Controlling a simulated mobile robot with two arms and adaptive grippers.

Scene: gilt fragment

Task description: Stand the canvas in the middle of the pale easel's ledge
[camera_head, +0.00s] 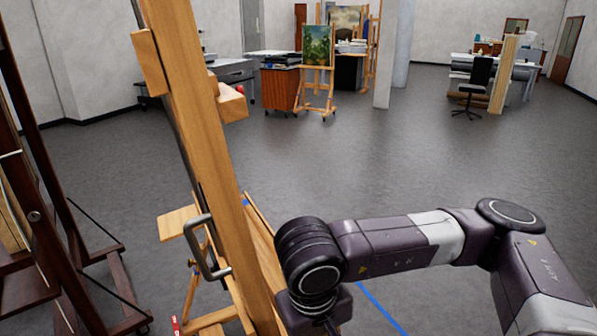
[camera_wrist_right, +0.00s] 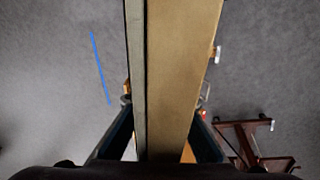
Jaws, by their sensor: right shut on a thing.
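The pale easel's tall mast (camera_head: 215,150) rises close in front of me, left of centre in the head view, with a metal crank handle (camera_head: 207,250) on it. My right arm comes in from the right, and its wrist hides the gripper there. In the right wrist view my right gripper (camera_wrist_right: 162,125) is shut on a long tan piece with a grey strip along one side, which looks like the canvas (camera_wrist_right: 180,60) seen edge-on. A tan edge, likely the canvas (camera_head: 263,240), shows beside the mast in the head view. I cannot make out the ledge clearly. My left gripper is not in view.
A dark easel (camera_head: 35,215) stands close at the left. A small pale wooden board (camera_head: 180,222) shows left of the mast. Blue tape (camera_head: 380,305) marks the floor. An easel with a painting (camera_head: 317,48) and desks stand far back; the mid floor is clear.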

